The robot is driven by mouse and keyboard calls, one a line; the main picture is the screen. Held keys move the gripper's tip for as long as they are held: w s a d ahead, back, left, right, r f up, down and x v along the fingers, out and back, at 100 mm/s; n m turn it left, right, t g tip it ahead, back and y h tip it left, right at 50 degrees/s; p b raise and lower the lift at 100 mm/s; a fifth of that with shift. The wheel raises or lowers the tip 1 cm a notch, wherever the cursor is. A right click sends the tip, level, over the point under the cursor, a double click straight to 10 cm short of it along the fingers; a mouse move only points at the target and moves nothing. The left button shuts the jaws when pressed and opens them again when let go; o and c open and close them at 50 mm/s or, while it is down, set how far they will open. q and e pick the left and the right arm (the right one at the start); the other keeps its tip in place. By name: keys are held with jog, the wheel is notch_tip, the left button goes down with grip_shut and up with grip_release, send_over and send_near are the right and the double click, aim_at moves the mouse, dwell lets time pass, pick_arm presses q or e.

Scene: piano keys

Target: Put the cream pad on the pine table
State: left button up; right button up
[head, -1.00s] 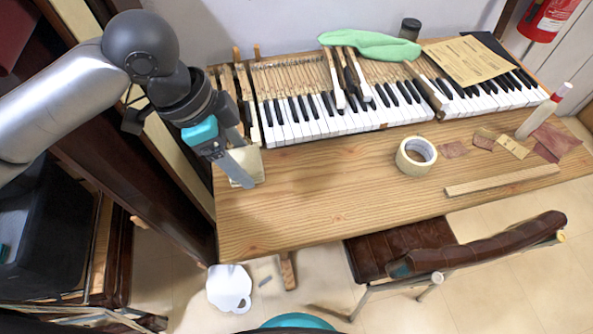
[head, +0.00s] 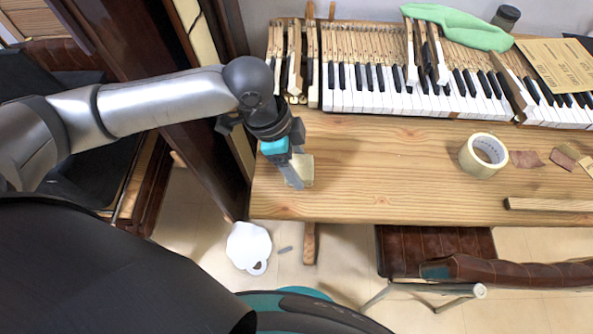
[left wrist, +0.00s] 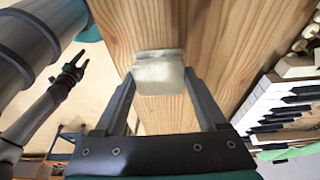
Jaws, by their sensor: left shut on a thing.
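The cream pad (head: 305,170) is a small pale block at the left end of the pine table (head: 350,190). My left gripper (head: 296,176) is shut on it, pointing down over the wood. In the left wrist view the cream pad (left wrist: 160,73) sits between the two fingers (left wrist: 160,92), with the pine tabletop (left wrist: 165,25) behind it. I cannot tell whether the pad touches the table. A small, dark gripper of mine, apparently the right (left wrist: 75,66), shows in the left wrist view; its jaw state is unclear.
Piano keys (head: 400,100) run along the table's back, with a green cloth (head: 460,27) on top. A tape roll (head: 483,155) and a wooden strip (head: 548,205) lie to the right. A brown chair (head: 440,250) stands in front. The table's middle is clear.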

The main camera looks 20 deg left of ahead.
pick_arm(q)
notch_tip(320, 180, down, 3)
jog(key=shift+b, duration=0.45)
jog(key=shift+f, duration=0.25)
jog(key=shift+r, duration=0.1)
pick_arm(e)
jog(key=shift+w+d+f, duration=0.4)
jog(key=shift+d+f, duration=0.1)
jog(key=shift+d, duration=0.05)
pick_arm(q)
jog(key=o, duration=1.3)
jog(key=shift+c, duration=0.2)
pick_arm(e)
jog(key=shift+a, duration=0.2)
jog(key=shift+a, duration=0.1)
